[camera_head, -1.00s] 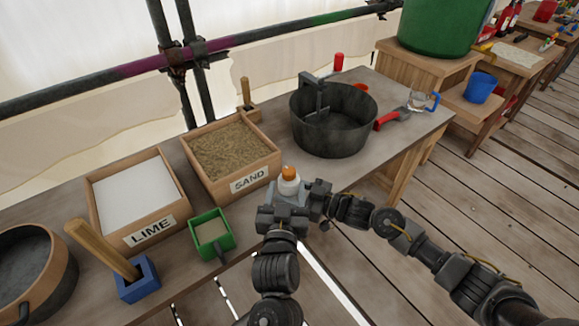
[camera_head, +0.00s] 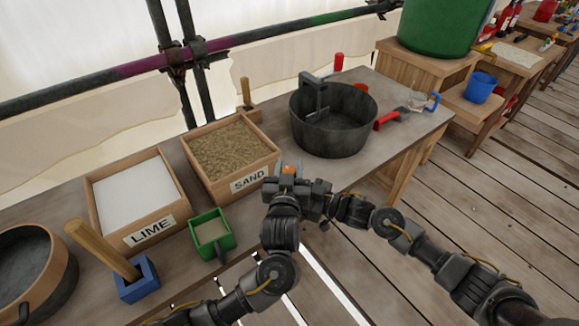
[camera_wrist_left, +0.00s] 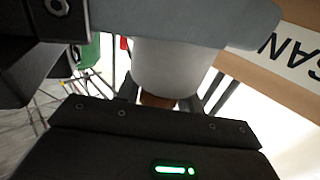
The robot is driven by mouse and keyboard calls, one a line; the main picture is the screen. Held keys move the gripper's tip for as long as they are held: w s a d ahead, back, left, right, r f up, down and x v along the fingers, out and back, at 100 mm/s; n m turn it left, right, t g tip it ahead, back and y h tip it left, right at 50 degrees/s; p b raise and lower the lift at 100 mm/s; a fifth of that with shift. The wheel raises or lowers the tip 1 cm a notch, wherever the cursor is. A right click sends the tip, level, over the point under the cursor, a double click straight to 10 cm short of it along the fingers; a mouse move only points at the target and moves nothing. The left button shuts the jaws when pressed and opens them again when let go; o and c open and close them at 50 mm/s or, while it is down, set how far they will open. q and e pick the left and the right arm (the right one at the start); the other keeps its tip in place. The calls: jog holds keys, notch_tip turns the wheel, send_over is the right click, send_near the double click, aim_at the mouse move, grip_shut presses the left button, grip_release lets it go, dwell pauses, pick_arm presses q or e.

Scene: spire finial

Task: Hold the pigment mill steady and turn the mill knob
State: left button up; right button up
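The pigment mill shows in the left wrist view as a white rounded body (camera_wrist_left: 175,66) on a grey base (camera_wrist_left: 200,22), with a brown-orange mill knob (camera_wrist_left: 157,101). In the head view only the orange knob (camera_head: 289,170) shows clearly; my grippers hide most of the body. My left gripper (camera_head: 288,168) is at the knob, with its fingers apart on either side of it. The wrist view shows gaps between knob and fingers. My right gripper (camera_head: 318,190) is close against the mill's side; its fingertips are hidden, so its grip on the mill cannot be told.
The sand box (camera_head: 270,158) stands just behind the mill, and the lime box (camera_head: 101,215) is further left. A green scoop box (camera_head: 226,240) lies left of my left arm. A dark pot (camera_head: 335,138) stands behind right.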

pick_arm(q)
jog(key=c, duration=0.5)
jog(key=shift+m+g+h, duration=0.3)
jog(key=shift+m+h, duration=0.8)
jog(key=shift+h, duration=0.6)
jog(key=shift+c, duration=0.2)
jog(key=shift+d+m+g+h, duration=0.2)
jog(key=shift+m+g+h, duration=0.1)
jog(key=shift+m+h, duration=0.3)
jog(key=o, duration=1)
jog(key=shift+s, duration=0.2)
jog(key=v, duration=1.1)
jog(key=shift+s+a, duration=0.2)
jog(key=shift+s, duration=0.15)
